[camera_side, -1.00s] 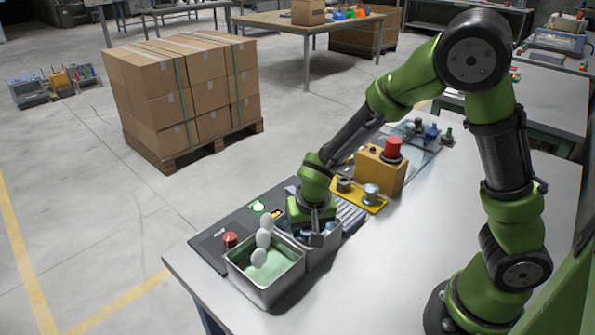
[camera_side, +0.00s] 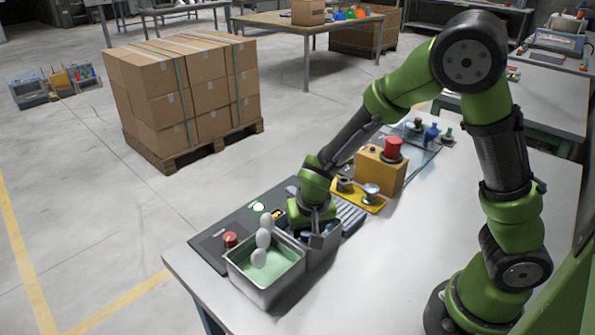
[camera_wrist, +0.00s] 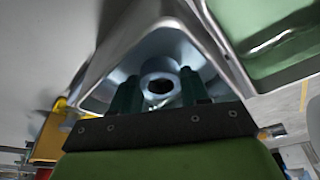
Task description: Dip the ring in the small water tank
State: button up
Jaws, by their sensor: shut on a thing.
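My gripper (camera_side: 314,236) points down over the smaller grey metal tank (camera_side: 335,238), which stands right behind the tank with green liquid (camera_side: 243,275). In the wrist view, two dark green fingers (camera_wrist: 160,88) are shut on a grey ring (camera_wrist: 160,66). The ring appears within the outline of the small tank (camera_wrist: 95,100), above or in its pale bluish interior. I cannot tell whether the ring touches water. The ring is hidden in the side view. The green-liquid tank also shows at the upper right of the wrist view (camera_wrist: 232,50).
White rounded shapes (camera_side: 264,239) stand in a column over the green-liquid tank. A red button (camera_side: 230,239) is left of it. A yellow box with a red button (camera_side: 380,172) and a yellow plate with metal parts (camera_side: 366,198) lie behind my gripper. The table's right side is clear.

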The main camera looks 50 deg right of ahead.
jog(key=shift+r, duration=0.3)
dwell(1.2)
notch_tip(320, 180, up, 8)
jog(key=shift+r, duration=0.25)
dwell(0.8)
dwell(1.2)
